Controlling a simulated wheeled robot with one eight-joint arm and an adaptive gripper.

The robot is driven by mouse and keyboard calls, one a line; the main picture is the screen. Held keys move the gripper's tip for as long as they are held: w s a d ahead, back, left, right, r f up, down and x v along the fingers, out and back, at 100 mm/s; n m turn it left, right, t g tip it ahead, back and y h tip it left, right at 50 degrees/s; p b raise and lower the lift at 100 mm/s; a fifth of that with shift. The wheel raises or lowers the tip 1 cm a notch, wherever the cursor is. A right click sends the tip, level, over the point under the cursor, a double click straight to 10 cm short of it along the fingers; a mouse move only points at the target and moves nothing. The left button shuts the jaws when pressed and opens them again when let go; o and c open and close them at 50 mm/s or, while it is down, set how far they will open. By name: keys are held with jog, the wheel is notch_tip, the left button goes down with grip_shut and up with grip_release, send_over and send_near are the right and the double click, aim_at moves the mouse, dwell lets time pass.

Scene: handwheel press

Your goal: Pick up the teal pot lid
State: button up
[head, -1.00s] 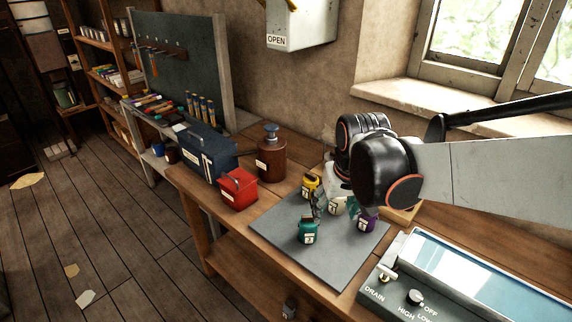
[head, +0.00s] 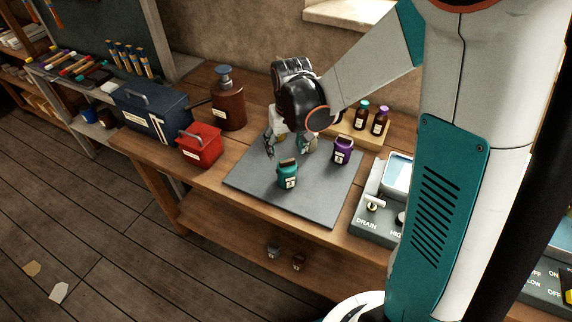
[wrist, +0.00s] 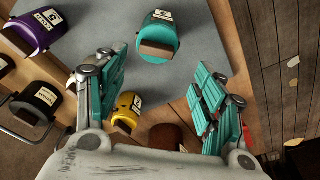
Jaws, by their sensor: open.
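The teal pot (head: 288,176) stands upright on the grey mat, near its front edge, with a dark block on its top and a white label. In the wrist view the teal pot (wrist: 155,32) is at the top, beyond the fingertips, with its brown block facing the camera. I cannot make out the lid's seam. My gripper (head: 286,146) hangs over the mat behind the teal pot, fingers pointing down. In the wrist view my gripper (wrist: 163,85) has its fingers wide apart, with nothing held. The teal pot is apart from both fingers.
A purple pot (head: 343,150) stands right of the gripper. A yellow pot (wrist: 126,112) shows between the fingers in the wrist view. A red box (head: 199,146), blue toolbox (head: 160,118) and brown dispenser (head: 228,105) stand left. The mat's front (head: 310,208) is clear.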

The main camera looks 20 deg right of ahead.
aim_at(287, 160)
jog(key=f, duration=0.1)
jog(key=f+b, duration=0.1)
jog(key=f, duration=0.3)
jog(key=shift+d+b, duration=0.3)
jog(key=shift+d, duration=0.05)
jog(key=shift+w+f, duration=0.2)
jog(key=shift+f, duration=0.35)
jog(key=shift+s+r, duration=0.1)
jog(key=c, duration=1.1)
